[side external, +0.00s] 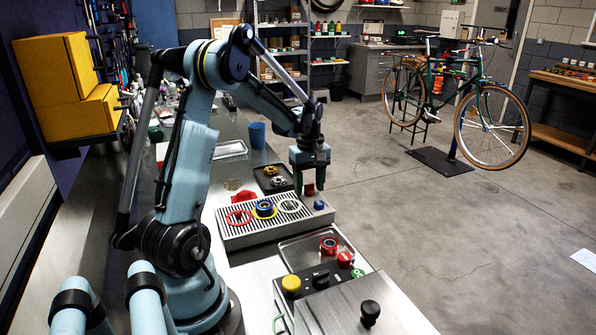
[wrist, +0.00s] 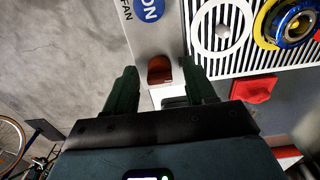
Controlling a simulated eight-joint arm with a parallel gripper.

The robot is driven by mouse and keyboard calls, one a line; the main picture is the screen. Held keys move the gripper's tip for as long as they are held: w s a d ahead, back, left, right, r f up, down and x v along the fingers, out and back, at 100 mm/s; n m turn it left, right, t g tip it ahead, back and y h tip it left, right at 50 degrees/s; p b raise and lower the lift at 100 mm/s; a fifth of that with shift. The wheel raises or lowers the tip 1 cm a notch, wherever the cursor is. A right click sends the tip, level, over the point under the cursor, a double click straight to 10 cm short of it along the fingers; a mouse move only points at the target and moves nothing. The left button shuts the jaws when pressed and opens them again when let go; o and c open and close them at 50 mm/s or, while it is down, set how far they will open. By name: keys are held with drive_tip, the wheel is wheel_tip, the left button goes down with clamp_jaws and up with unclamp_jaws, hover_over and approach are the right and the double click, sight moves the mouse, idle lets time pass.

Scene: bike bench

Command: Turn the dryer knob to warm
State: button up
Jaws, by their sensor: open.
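The dryer (side external: 275,231) is a low grey unit with a slotted top on the bench. A red-brown knob (wrist: 159,71) sits at the end of its plain side strip; in the side view a small red part of it (side external: 309,190) shows under my gripper. My gripper (side external: 310,183) points down above that end of the dryer. In the wrist view, my open fingers (wrist: 160,78) stand either side of the knob, with gaps visible. I cannot tell contact or the knob's setting. A blue button (wrist: 148,8) marked ON, with FAN beside it, is farther along the strip.
On the slotted top lie a red ring (side external: 238,217), a blue-and-yellow part (side external: 265,208) and a white ring (side external: 289,205). A red cloth-like piece (wrist: 254,88) lies beside it. A dark tray (side external: 260,187) with metal parts and a control box (side external: 318,278) stand nearby.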

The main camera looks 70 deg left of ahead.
clamp_jaws()
drive_tip(key=shift+m, duration=0.3)
drive_tip(key=m, duration=0.5)
drive_tip(key=shift+m, duration=0.3)
drive_tip(key=m, duration=0.4)
drive_tip(key=shift+m, duration=0.4)
unclamp_jaws()
idle(0.3)
